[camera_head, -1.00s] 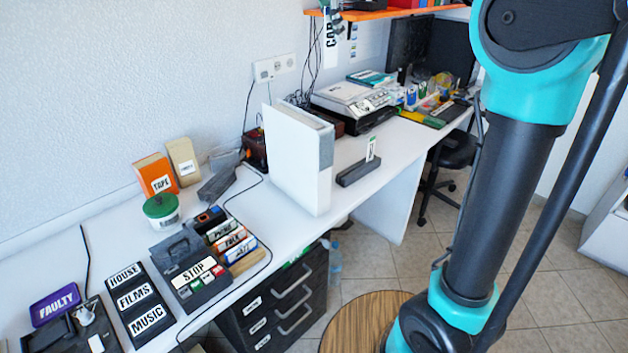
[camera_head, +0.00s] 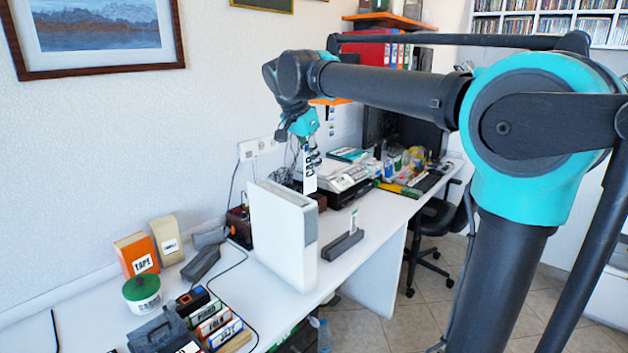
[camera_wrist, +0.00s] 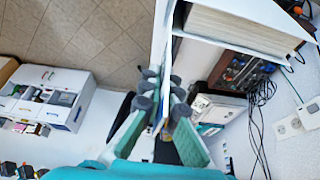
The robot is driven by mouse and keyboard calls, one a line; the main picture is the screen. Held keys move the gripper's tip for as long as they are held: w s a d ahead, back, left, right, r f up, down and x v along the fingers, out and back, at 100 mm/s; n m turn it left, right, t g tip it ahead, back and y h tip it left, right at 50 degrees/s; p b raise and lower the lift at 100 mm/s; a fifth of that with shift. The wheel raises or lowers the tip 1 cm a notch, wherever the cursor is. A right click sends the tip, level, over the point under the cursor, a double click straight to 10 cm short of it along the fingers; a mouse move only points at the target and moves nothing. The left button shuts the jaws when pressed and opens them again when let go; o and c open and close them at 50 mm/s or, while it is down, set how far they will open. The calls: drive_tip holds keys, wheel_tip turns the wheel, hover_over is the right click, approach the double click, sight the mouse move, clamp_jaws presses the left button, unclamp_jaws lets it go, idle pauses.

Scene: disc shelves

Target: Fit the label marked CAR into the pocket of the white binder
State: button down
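The white binder (camera_head: 282,240) stands upright on the white desk, its narrow side turned to the right. It also shows in the wrist view (camera_wrist: 245,25), with its page block visible. My gripper (camera_head: 308,150) is shut on the white CAR label (camera_head: 309,172), which hangs upright at about the height of the binder's top right corner. In the wrist view, the label (camera_wrist: 162,40) shows nearly edge-on between the two fingertips (camera_wrist: 160,92), beside the binder. I cannot tell whether the label touches the binder. The pocket is not clearly visible.
A dark grey holder (camera_head: 342,245) with a small upright label (camera_head: 353,220) is right of the binder. A scale-like device (camera_head: 345,178) stands behind. Left are a green-lidded tub (camera_head: 142,293) and an orange TAPE box (camera_head: 136,254). Bare desk lies around the holder.

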sight(314, 179)
drive_tip(key=shift+f, duration=2.45)
drive_tip(key=shift+f, duration=0.6)
drive_tip(key=c, duration=1.7)
unclamp_jaws()
drive_tip(key=shift+r, duration=0.5)
drive_tip(key=v, duration=1.2)
drive_tip(key=shift+r, duration=0.15)
